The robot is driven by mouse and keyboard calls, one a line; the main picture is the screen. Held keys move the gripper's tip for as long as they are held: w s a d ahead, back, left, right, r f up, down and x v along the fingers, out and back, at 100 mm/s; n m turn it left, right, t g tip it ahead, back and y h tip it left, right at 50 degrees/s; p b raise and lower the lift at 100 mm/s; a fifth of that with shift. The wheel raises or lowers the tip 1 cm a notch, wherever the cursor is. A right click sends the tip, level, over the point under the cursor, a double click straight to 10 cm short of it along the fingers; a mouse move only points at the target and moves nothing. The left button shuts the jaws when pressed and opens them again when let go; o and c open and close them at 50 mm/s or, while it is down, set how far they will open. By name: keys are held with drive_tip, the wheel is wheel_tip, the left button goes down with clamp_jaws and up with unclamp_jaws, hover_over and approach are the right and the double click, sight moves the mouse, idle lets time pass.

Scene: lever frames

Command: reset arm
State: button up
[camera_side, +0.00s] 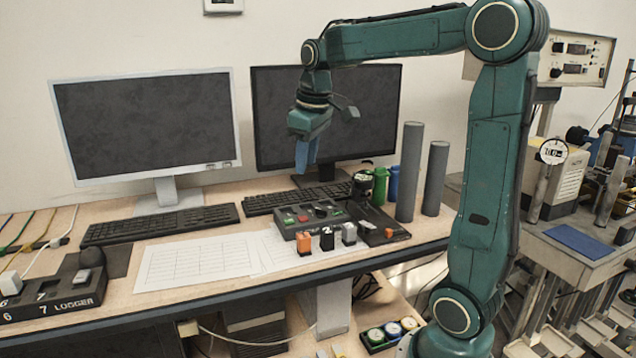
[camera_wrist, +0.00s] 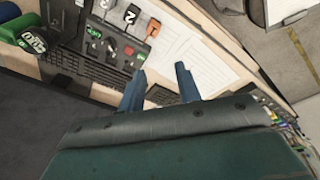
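My green arm reaches in from the right in the side view, and my gripper (camera_side: 306,157) hangs with its blue fingers pointing down. It is in the air above the desk, in front of the right monitor (camera_side: 325,115). In the wrist view my gripper (camera_wrist: 160,70) shows two blue fingers with a clear gap between them. Nothing is held in the gap. The fingers touch nothing that I can see.
Below stand a control box with buttons (camera_side: 312,214), orange (camera_side: 304,243), black and grey blocks, and keyboards (camera_side: 160,225). Tall grey cylinders (camera_side: 409,172) rise at the right. Paper sheets (camera_side: 195,260) lie flat at the front. The air around my gripper is mostly clear.

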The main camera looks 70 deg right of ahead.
drive_tip(key=s+a+f+t, duration=0.1)
drive_tip(key=s+a+f, duration=0.1)
drive_tip(key=s+a, duration=0.5)
drive_tip(key=s+a+f+t+y, duration=0.1)
drive_tip(key=s+a+f+t, duration=0.1)
drive_tip(key=s+a, duration=0.6)
drive_tip(key=shift+s+a+f+t, duration=0.25)
drive_tip(key=shift+a+f+t, duration=0.05)
drive_tip(key=shift+f, duration=0.1)
idle(0.3)
